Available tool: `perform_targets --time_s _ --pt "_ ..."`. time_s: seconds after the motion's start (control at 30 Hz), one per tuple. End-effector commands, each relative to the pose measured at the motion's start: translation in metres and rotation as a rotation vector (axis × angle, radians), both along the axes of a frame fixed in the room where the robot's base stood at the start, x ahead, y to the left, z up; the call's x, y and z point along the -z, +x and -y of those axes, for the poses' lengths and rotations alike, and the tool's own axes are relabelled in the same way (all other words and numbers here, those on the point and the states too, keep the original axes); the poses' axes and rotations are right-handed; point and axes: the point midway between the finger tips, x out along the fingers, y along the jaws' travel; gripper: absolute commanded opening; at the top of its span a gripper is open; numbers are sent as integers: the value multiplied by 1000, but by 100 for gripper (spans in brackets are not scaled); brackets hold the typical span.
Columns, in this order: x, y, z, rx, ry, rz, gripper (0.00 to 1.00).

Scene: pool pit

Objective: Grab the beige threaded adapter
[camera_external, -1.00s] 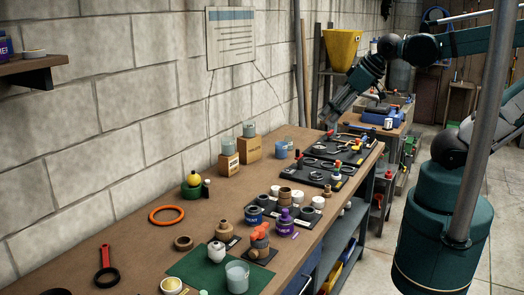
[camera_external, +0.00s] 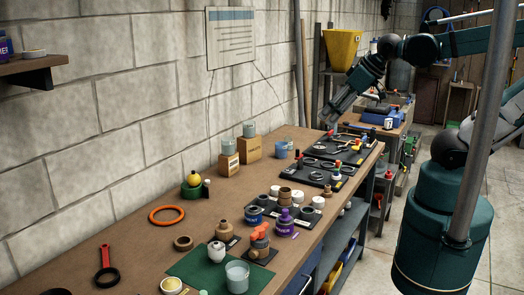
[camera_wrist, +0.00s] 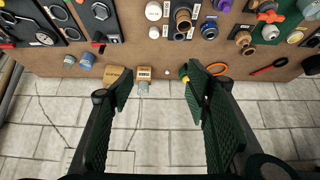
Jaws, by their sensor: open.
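Two tan ringed fittings could be the beige threaded adapter; I cannot tell which. One tan fitting (camera_external: 224,230) stands on a small black mat near the front of the bench, and it also shows in the wrist view (camera_wrist: 243,38). A browner stepped fitting (camera_external: 285,194) stands among jars on a black tray, and it shows at the top of the wrist view (camera_wrist: 183,20). My gripper (camera_external: 327,119) is above the far end of the bench, well away from both. In the wrist view its two green ridged fingers (camera_wrist: 158,84) are apart with nothing between them.
Jars and white caps crowd around the browner fitting. An orange ring (camera_external: 166,215), a brown ring (camera_external: 183,243) and a green mat (camera_external: 195,268) lie on the bench (camera_external: 130,243). Cardboard boxes (camera_external: 248,150) stand by the block wall. Black tool trays (camera_external: 318,174) fill the far end.

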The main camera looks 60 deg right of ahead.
Motion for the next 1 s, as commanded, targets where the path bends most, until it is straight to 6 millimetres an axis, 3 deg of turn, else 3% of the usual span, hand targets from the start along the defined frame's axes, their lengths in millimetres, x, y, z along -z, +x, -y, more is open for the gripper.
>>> perform_targets --time_s 0.63,1.0 --pt "2 1 1 14 8 -5 44" --pt "32 13 15 204 113 -76 44"
